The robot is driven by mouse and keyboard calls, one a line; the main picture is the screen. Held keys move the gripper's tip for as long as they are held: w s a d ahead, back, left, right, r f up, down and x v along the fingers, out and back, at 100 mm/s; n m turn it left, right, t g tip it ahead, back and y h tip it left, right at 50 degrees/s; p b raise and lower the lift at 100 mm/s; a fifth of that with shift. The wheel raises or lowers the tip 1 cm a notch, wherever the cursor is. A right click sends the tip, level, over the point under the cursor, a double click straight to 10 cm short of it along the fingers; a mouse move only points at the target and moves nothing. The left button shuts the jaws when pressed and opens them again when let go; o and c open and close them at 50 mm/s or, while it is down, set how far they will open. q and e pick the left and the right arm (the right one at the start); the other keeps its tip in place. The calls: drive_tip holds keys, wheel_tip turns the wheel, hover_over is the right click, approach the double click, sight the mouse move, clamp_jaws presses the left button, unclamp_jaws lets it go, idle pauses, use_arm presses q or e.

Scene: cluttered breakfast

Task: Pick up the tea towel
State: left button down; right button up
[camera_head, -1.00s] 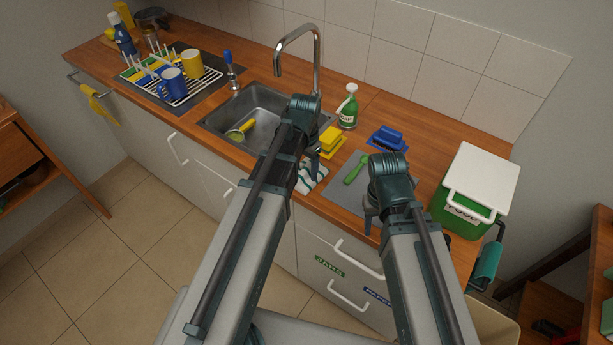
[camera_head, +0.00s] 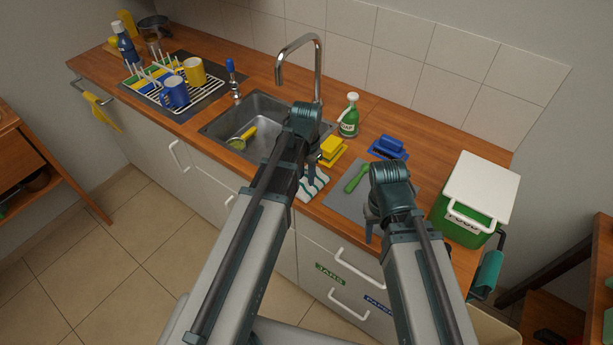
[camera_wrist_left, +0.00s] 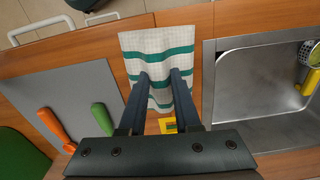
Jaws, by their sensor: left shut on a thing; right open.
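The tea towel (camera_head: 314,186) is white with green stripes and lies at the counter's front edge, right of the sink. My right gripper (camera_head: 371,228) is open and empty over the front of the grey mat.
The sink (camera_head: 258,118) is left of the towel. A green food bin (camera_head: 458,222) stands at right.

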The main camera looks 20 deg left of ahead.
sight(306, 175)
use_arm(q)
wheel_tip(306, 175, up, 4)
drive_tip(key=p, duration=0.3)
use_arm(e)
wheel_tip(306, 175, up, 4)
drive_tip(key=shift+f, duration=0.1)
use_arm(q)
drive_tip(key=s+d, duration=0.3)
drive_tip(key=d, duration=0.1)
drive_tip(key=s+d+p, duration=0.1)
drive_tip(key=s+d, duration=0.6)
drive_tip(key=d, duration=0.1)
drive_tip(key=shift+s+r, duration=0.3)
drive_tip(key=shift+r, duration=0.05)
use_arm(e)
drive_tip(key=shift+r, duration=0.45)
use_arm(q)
drive_tip(key=c, duration=1.2)
unclamp_jaws()
clamp_jaws()
drive_tip(key=shift+w+d, duration=0.1)
